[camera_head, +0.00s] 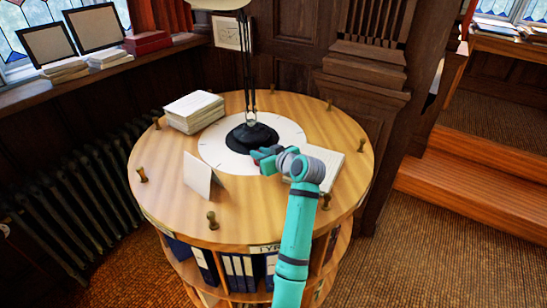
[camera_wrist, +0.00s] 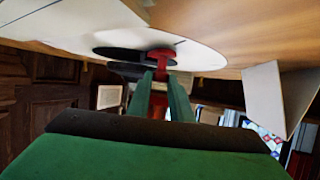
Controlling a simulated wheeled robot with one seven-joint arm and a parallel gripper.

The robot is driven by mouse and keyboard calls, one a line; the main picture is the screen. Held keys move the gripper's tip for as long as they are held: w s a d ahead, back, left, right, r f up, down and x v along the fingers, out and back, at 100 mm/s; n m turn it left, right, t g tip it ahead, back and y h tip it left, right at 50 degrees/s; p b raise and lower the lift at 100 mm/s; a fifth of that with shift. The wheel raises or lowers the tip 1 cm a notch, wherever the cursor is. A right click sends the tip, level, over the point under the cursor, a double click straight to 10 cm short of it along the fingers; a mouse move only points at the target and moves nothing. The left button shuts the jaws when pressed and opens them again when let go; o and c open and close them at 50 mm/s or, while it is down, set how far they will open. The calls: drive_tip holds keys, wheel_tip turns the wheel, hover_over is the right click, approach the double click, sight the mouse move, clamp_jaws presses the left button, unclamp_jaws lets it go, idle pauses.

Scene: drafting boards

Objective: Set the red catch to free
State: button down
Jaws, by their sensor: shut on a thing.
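The red catch (camera_wrist: 161,55) shows in the wrist view at the foot of the black lamp base (camera_wrist: 118,53). It has a crossbar and a stem, and the stem's far end runs between my fingertips. My gripper (camera_wrist: 161,78) is shut on it with both green fingers. In the head view my gripper (camera_head: 262,157) reaches in from the right, low over the white disc (camera_head: 213,152), at the front of the lamp base (camera_head: 240,139). There my gripper hides most of the catch, and its setting cannot be read.
The round wooden table (camera_head: 165,195) carries a paper stack (camera_head: 194,108), a folded white card (camera_head: 199,176) left of my arm and an open book (camera_head: 326,166) behind it. Several brass pegs (camera_head: 212,220) stand around the rim. The lamp's thin stem (camera_head: 246,75) rises behind my gripper.

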drive_tip(key=shift+w+r, duration=0.1)
drive_tip(key=shift+w, duration=0.1)
drive_tip(key=c, duration=1.6)
unclamp_jaws()
drive_tip(key=v, duration=1)
drive_tip(key=shift+s+d, duration=0.15)
drive_tip(key=shift+s, duration=0.2)
drive_tip(key=shift+w, duration=0.1)
